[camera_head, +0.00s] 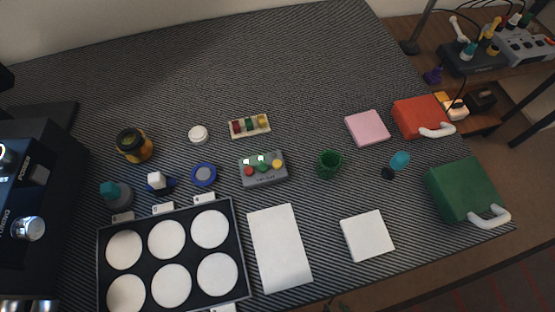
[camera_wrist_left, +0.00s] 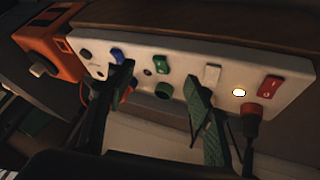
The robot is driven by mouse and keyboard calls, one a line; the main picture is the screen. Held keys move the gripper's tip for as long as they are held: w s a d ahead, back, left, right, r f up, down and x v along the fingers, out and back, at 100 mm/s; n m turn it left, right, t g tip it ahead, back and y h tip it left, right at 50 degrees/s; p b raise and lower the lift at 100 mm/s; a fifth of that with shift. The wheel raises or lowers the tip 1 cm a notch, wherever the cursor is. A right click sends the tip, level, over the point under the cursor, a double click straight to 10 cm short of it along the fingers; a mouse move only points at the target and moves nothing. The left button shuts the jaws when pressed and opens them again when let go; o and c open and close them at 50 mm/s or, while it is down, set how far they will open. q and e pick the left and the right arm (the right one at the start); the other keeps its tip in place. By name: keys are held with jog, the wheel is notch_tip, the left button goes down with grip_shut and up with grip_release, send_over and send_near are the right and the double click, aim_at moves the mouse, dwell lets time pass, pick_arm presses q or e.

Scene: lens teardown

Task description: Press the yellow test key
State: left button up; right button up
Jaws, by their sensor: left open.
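The yellow test key (camera_head: 277,164) appears to be the round yellow button at the right of a small grey box (camera_head: 264,180), which also has red, green and white buttons. The box lies on the striped mat, and nothing touches the key. My left gripper (camera_wrist_left: 159,73) is open and empty in the left wrist view. Its two dark green fingers stand apart in front of a white switch panel (camera_wrist_left: 140,60). The left gripper does not show in the head view.
A black tray (camera_head: 240,240) with white discs lies front left of the grey box. A green cup (camera_head: 329,164) stands to its right, a parts strip (camera_head: 249,126) behind. The panel has coloured rockers and a lit lamp (camera_wrist_left: 239,92). The mat's back is clear.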

pick_arm(q)
grip_shut()
dwell(0.4)
dwell(1.2)
